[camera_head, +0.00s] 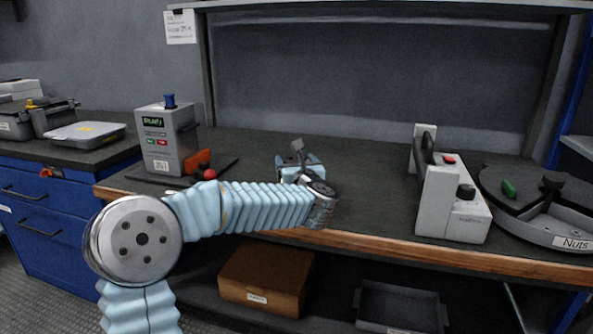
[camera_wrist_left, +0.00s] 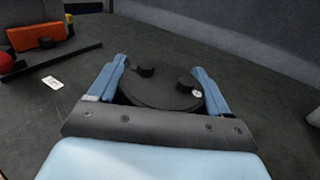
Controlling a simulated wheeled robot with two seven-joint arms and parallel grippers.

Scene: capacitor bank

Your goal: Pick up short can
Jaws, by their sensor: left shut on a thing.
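The short can (camera_wrist_left: 160,92) shows in the left wrist view as a dark round top with two black knobs and a small pale spot. The two blue fingers of my left gripper (camera_wrist_left: 161,78) are on either side of it, shut on it. In the head view my left gripper (camera_head: 301,164) is over the middle of the workbench, at the end of my light blue arm. The can is mostly hidden there by the gripper and wrist. I cannot tell whether it still touches the bench. My right gripper is not in view.
A grey tester box (camera_head: 168,138) with a blue knob stands left on the workbench (camera_head: 370,190), beside an orange and red part (camera_head: 199,165). A white device (camera_head: 451,200) and a round tray labelled Nuts (camera_head: 545,235) stand right. Bench between is clear. A cardboard box (camera_head: 266,277) is below.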

